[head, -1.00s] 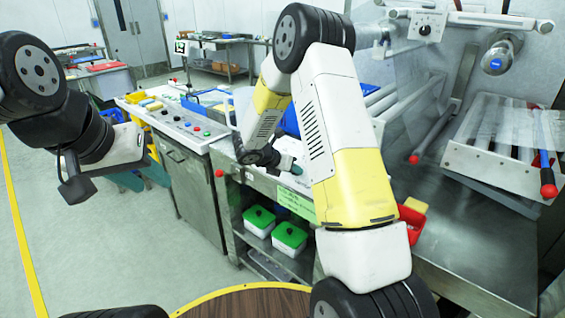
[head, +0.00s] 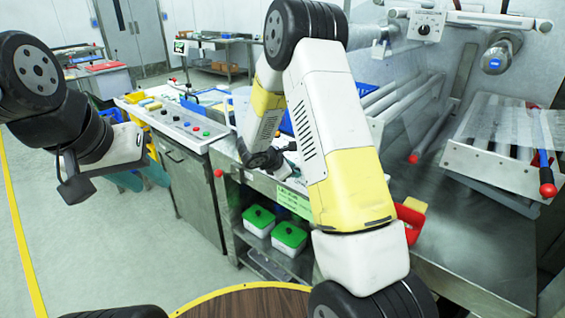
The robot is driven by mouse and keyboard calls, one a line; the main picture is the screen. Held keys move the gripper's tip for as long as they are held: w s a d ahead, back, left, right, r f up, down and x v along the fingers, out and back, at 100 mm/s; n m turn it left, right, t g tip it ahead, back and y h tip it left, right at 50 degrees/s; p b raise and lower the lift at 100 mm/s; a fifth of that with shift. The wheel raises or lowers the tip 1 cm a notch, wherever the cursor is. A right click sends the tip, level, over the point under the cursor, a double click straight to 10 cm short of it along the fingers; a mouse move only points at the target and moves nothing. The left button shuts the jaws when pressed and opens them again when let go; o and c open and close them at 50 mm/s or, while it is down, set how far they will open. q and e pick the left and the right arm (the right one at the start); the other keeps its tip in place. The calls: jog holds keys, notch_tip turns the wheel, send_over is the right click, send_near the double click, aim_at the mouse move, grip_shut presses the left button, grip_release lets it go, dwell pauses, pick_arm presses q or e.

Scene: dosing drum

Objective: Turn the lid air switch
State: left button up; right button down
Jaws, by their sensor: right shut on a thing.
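My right gripper (head: 284,157) is low over the steel counter beside the control panel, partly behind my own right arm. It is shut on a small dark thing, mostly hidden, and I cannot tell whether this is the lid air switch. I cannot pick out the lid air switch for certain. The control panel (head: 189,124) carries several coloured buttons and knobs. My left gripper (head: 100,172) hangs at the left above the floor, away from the panel, with nothing visible in it. Its finger gap is not clear.
A steel counter (head: 455,245) runs along the right, with a red bin (head: 411,215) and a roller frame (head: 500,150) on it. White tubs with green lids (head: 289,236) stand on the shelf below. A red-knobbed lever (head: 219,173) sticks out at the counter's front. The left floor is clear.

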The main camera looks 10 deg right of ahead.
dwell(0.3)
jog(key=c, duration=1.5)
grip_release()
jog(key=v, duration=0.8)
jog(key=shift+f, duration=0.1)
